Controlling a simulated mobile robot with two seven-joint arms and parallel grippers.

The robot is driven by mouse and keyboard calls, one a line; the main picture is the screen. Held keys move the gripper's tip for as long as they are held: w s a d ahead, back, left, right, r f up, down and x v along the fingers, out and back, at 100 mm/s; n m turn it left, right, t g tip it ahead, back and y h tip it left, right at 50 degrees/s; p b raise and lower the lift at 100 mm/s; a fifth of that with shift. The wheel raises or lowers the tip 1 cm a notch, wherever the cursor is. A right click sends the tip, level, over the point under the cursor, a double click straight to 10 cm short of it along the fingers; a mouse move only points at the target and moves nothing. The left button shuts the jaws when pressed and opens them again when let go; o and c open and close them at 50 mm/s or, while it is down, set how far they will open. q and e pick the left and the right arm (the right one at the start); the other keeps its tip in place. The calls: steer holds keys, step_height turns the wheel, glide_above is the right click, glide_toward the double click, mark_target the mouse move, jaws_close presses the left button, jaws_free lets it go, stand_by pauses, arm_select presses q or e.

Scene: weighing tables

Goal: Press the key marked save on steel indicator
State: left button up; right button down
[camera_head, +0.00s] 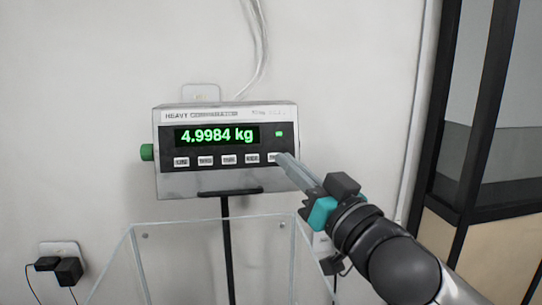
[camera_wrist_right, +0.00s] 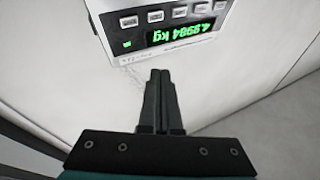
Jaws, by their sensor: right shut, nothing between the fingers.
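The steel indicator (camera_head: 226,187) is mounted on a black post in front of the wall and reads 4.9984 kg in green. It also shows upside down in the right wrist view (camera_wrist_right: 110,47). A row of several pale keys runs under its display; their markings are too small to read surely. My right gripper (camera_head: 279,157) is shut and empty. In the head view its fingertips overlap the rightmost key (camera_head: 272,157); I cannot tell whether they touch it. In the right wrist view the shut fingers (camera_wrist_right: 160,73) appear apart from that key (camera_wrist_right: 129,22). My left gripper is not in view.
A clear-walled open box (camera_head: 137,262) stands below the indicator, near my right arm. A green knob (camera_head: 147,152) sticks out at the indicator's left side. A wall socket with black plugs (camera_head: 68,270) is at lower left. A dark-framed partition (camera_head: 478,130) stands at right.

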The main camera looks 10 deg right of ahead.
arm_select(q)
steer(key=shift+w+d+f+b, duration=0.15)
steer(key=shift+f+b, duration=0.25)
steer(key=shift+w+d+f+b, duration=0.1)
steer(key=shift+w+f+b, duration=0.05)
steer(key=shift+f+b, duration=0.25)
arm_select(e)
steer(key=w+f, duration=0.2)
steer(key=w, duration=0.6)
steer(key=shift+w+f, duration=0.25)
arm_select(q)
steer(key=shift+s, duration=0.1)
arm_select(e)
steer(key=shift+w, duration=0.2)
stand_by(1.0)
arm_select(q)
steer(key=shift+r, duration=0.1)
arm_select(e)
steer(key=shift+w+f, duration=0.1)
steer(key=shift+w, duration=0.1)
